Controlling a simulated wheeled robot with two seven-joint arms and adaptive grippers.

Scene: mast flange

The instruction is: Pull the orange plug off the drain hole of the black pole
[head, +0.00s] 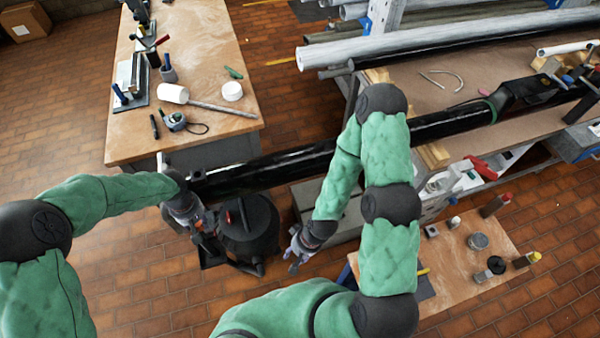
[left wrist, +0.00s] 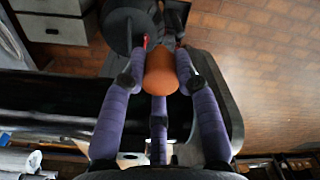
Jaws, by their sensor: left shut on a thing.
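The black pole (head: 275,168) runs from the right bench out past its edge, with its near end by my left gripper. My left gripper (head: 212,232) is at that end, just below the pole. In the left wrist view its purple fingers are shut on the orange plug (left wrist: 160,75), and the pole (left wrist: 50,95) lies behind. The drain hole is hidden, and I cannot tell whether the plug still touches the pole. My right gripper (head: 298,254) hangs apart from the pole, between the benches; its fingers are too small to read.
A black round vessel (head: 250,228) stands on the floor below the pole end. A wooden workbench (head: 215,60) with a mallet (head: 174,93) and tools is at the upper left. Grey pipes (head: 440,40) lie on the right rack. A low wooden table (head: 455,265) with cans stands lower right.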

